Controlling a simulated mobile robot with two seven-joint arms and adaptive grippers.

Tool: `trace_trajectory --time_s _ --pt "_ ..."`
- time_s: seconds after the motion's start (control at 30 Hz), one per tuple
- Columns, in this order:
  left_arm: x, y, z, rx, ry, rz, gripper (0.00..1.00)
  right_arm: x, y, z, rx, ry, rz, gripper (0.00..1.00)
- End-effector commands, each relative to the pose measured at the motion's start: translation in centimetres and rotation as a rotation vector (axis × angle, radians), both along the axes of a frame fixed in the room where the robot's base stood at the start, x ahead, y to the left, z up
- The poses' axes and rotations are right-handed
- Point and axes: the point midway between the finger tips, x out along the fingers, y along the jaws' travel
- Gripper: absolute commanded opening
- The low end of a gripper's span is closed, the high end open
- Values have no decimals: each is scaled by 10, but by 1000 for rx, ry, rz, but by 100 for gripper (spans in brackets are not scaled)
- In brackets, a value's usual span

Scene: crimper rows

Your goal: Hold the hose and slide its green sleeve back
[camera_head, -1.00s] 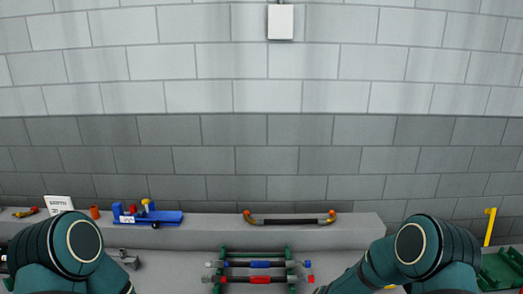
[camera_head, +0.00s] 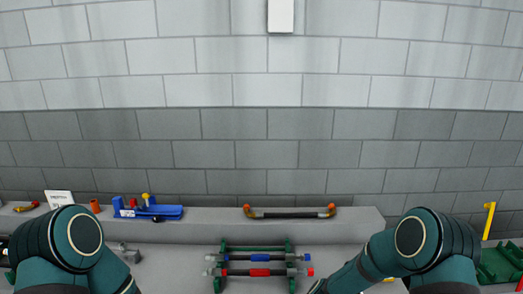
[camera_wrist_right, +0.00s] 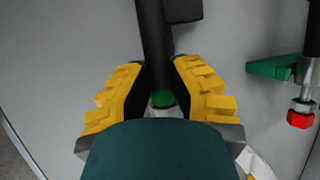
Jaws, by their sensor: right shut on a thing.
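In the right wrist view a black hose (camera_wrist_right: 152,35) runs up from between the yellow fingers of my right gripper (camera_wrist_right: 156,72). The gripper is shut on the hose. A green sleeve (camera_wrist_right: 163,99) shows just below the fingers, close to the wrist; my wrist housing hides the rest of it. A pale metal part shows beside the green. A dark block touches or overlaps the hose at the top; I cannot tell what it is. In the head view only my arm links show, and the left gripper is out of view.
A green rack (camera_head: 225,258) holds hoses with a blue sleeve (camera_head: 260,257) and a red sleeve (camera_head: 260,272). A black hose with orange ends (camera_head: 290,214) lies on the ledge (camera_head: 200,230). A blue tool (camera_head: 150,211) stands left, a yellow post (camera_head: 489,220) right.

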Motion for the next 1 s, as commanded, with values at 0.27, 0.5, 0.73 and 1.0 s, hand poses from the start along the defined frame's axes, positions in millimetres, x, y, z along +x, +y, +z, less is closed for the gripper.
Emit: trace_trajectory --time_s 0.27,0.5,0.73,1.0 --pt "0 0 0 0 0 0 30 -2 1 -2 0 4 1 0" --pt "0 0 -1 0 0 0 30 -2 0 -3 0 5 2 0" --pt "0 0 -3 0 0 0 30 -2 0 -6 0 6 1 0" --pt "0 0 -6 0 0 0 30 -3 0 -10 -1 8 1 0"
